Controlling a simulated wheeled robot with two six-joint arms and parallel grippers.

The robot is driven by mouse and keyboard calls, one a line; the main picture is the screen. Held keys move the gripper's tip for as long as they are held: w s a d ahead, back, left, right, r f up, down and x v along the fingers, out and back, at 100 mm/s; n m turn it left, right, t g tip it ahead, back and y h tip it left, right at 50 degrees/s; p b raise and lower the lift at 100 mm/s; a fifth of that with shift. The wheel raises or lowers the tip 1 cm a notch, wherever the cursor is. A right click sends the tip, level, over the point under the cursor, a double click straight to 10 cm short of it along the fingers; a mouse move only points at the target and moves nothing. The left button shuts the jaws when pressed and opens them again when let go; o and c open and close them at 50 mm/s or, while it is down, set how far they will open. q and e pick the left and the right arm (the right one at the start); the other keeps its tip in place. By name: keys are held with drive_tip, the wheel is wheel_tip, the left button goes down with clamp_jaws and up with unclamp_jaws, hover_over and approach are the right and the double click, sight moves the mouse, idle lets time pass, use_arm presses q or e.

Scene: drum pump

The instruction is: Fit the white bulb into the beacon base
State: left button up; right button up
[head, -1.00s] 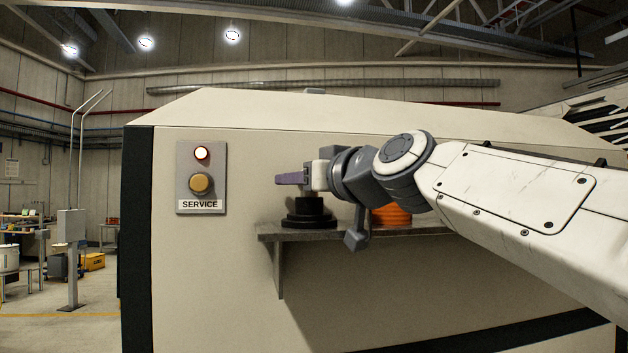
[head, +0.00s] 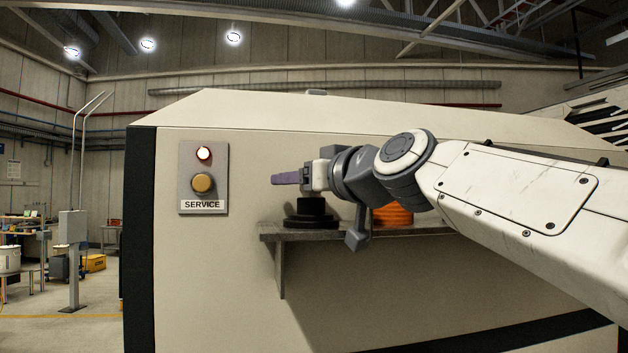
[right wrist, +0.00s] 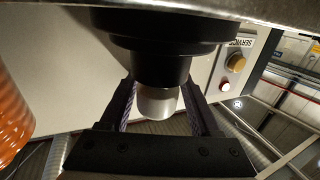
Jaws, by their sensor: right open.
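The black stepped beacon base (head: 311,212) stands on a grey shelf in the head view. The right wrist view shows the base (right wrist: 160,40) inverted, near the top. The white bulb (right wrist: 158,104) is in line with the base, its end against the base's narrow black part; I cannot tell how deep it sits. My right gripper (head: 286,178) is just above the base in the head view and hides the bulb there. In the right wrist view its fingers (right wrist: 162,92) are open, one on each side of the bulb, with gaps. My left gripper is not in view.
The shelf (head: 345,233) juts from a large beige housing. An orange ribbed object (head: 392,214) stands on it right of the base, partly behind my arm. A SERVICE panel (head: 203,178) with a lit lamp and yellow button is to the left.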

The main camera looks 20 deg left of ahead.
drive_tip(key=shift+w+d, duration=0.15)
drive_tip(key=shift+w, duration=0.05)
drive_tip(key=b+v, duration=0.5)
drive_tip(key=v, duration=0.4)
drive_tip(key=shift+s+d+f, duration=0.1)
drive_tip(key=shift+s+d, duration=0.05)
drive_tip(key=shift+s, duration=0.25)
drive_tip(key=shift+s+d, duration=0.25)
drive_tip(key=shift+d, duration=0.05)
